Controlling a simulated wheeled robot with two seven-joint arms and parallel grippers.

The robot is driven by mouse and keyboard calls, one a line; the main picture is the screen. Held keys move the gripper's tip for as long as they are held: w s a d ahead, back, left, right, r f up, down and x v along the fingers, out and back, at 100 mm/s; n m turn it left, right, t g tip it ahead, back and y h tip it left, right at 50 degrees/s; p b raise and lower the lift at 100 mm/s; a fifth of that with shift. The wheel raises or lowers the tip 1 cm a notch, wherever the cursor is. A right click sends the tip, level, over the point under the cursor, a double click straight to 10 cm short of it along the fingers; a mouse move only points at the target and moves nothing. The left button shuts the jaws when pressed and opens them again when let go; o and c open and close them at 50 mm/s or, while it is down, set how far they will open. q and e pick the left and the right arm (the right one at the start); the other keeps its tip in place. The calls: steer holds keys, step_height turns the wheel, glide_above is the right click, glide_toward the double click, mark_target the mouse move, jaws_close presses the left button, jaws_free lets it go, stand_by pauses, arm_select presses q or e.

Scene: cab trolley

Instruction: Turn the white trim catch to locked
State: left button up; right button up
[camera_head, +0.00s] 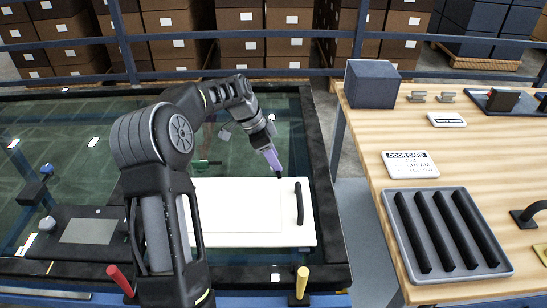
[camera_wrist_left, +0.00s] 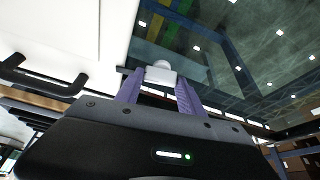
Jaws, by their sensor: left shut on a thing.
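My left gripper (camera_head: 272,160), with purple fingers, reaches down at the far edge of a white panel (camera_head: 300,236) that lies by a dark-framed glass surface. In the left wrist view the two fingers (camera_wrist_left: 161,92) are shut on the white trim catch (camera_wrist_left: 161,72), one on each side of it. The catch's rounded white top shows beyond the fingers; its lower part is hidden. The catch is not clear in the head view, where the gripper covers that spot. I cannot tell its turn angle. My right gripper is not in view.
A black handle (camera_head: 299,203) stands on the panel's right side. Red (camera_head: 120,279) and yellow (camera_head: 302,282) handles stand at the near frame edge. A wooden table (camera_head: 372,158) on the right holds a grey slotted tray (camera_head: 390,219), a door card (camera_head: 410,164) and a dark box (camera_head: 372,84).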

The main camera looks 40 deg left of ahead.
arm_select(q)
steer(key=shift+m+g, duration=0.3)
steer(key=shift+m, duration=0.7)
steer(key=o, duration=1.4)
steer(key=shift+c, duration=0.2)
steer(key=shift+a+r, duration=0.1)
steer(key=v, duration=0.7)
steer(key=shift+a+r, duration=0.2)
steer(key=shift+r, duration=0.05)
steer(key=shift+h, duration=0.3)
